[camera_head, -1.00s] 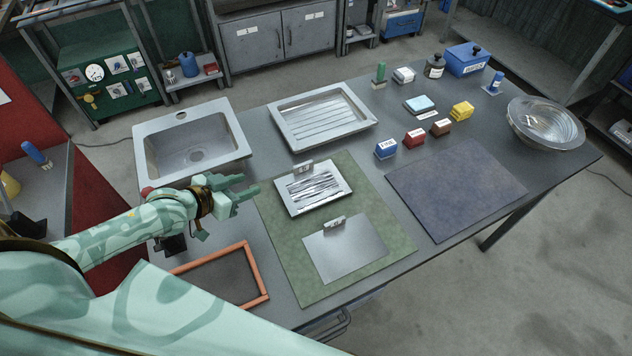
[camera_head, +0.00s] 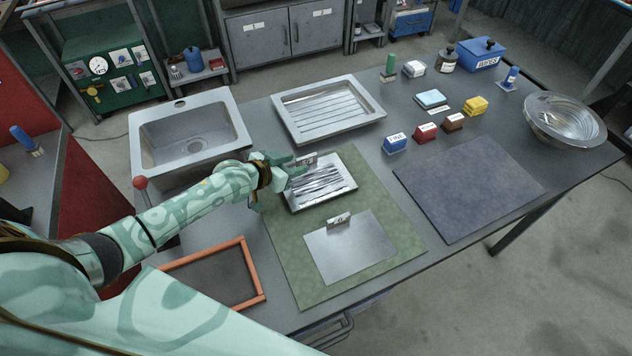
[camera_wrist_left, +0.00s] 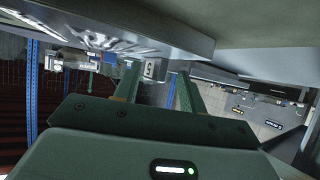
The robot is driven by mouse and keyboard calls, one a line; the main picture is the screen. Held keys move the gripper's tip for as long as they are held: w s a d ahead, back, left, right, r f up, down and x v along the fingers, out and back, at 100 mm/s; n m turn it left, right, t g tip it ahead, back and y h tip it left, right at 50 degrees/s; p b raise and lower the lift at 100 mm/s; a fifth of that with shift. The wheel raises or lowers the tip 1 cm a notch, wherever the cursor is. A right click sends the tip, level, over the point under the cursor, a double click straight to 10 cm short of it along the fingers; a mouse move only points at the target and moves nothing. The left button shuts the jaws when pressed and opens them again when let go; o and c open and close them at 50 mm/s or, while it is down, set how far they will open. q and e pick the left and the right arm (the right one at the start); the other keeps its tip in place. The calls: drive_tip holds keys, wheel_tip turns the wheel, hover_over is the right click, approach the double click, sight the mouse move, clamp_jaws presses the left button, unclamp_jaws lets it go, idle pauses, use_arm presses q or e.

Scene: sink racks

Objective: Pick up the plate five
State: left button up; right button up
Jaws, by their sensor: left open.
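A small metal tray-like plate (camera_head: 320,184) with a shiny ridged surface lies on the green mat, with a raised tag at its back edge. In the left wrist view a tag (camera_wrist_left: 149,70) reading "5" shows between the fingers. My left gripper (camera_head: 302,163) is open at that back edge, its fingers around or beside the tag; contact cannot be told. It also shows in the left wrist view (camera_wrist_left: 157,88). A second, flat metal plate (camera_head: 350,250) with its own tag (camera_head: 339,219) lies nearer on the mat. My right gripper is out of view.
The green mat (camera_head: 400,240) lies beside a dark blue mat (camera_head: 470,190). A sink (camera_head: 190,135) and a ribbed drainer (camera_head: 328,110) stand behind. An orange-framed tray (camera_head: 215,275) lies front left.

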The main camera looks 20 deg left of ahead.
use_arm(q)
clamp_jaws()
drive_tip(key=shift+w, duration=0.1)
idle(0.4)
